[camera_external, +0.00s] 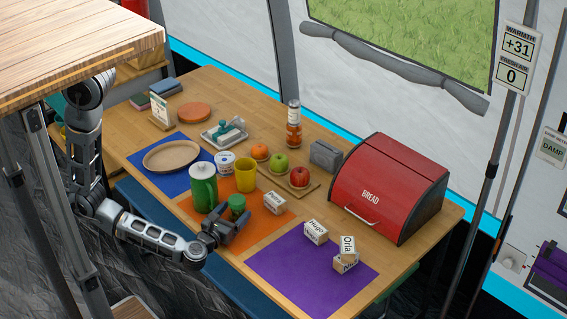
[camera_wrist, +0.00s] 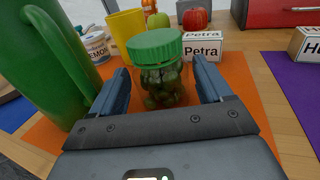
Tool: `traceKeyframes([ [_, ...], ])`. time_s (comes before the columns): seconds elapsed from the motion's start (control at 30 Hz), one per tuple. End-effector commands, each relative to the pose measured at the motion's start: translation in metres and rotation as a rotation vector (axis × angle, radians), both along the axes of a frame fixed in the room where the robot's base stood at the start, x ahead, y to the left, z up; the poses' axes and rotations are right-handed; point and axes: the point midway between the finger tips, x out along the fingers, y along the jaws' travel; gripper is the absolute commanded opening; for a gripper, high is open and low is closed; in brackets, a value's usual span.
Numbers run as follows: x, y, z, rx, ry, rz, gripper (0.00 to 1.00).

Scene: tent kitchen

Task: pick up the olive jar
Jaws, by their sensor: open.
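The olive jar (camera_wrist: 158,72) is a clear jar of green olives with a green ribbed lid, upright on the orange mat (camera_wrist: 252,112). In the wrist view my gripper (camera_wrist: 160,88) is open, with one finger on each side of the jar. I cannot tell whether either finger touches it. In the external view only the jar's green lid (camera_external: 237,202) shows clearly, just beyond my gripper (camera_external: 224,228). The gripper hides most of the jar's body there.
A tall green mug (camera_external: 203,187) stands close left of the jar, with a yellow cup (camera_external: 245,174) behind. A box labelled Petra (camera_wrist: 203,47) stands behind right. A purple mat (camera_external: 292,282) with name boxes (camera_external: 316,232) and a red bread bin (camera_external: 385,185) lie further right.

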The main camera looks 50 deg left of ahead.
Motion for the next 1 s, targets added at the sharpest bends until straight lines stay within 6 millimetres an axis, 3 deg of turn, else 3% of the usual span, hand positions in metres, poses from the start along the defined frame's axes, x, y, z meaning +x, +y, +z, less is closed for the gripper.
traceKeyframes([
  [0.23,0.034,0.01,0.001,-0.001,0.0,0.0,0.78],
  [0.57,0.04,0.013,0.0,0.0,0.0,0.0,0.78],
  [1.0,0.039,0.012,0.0,0.0,0.0,0.0,0.36],
])
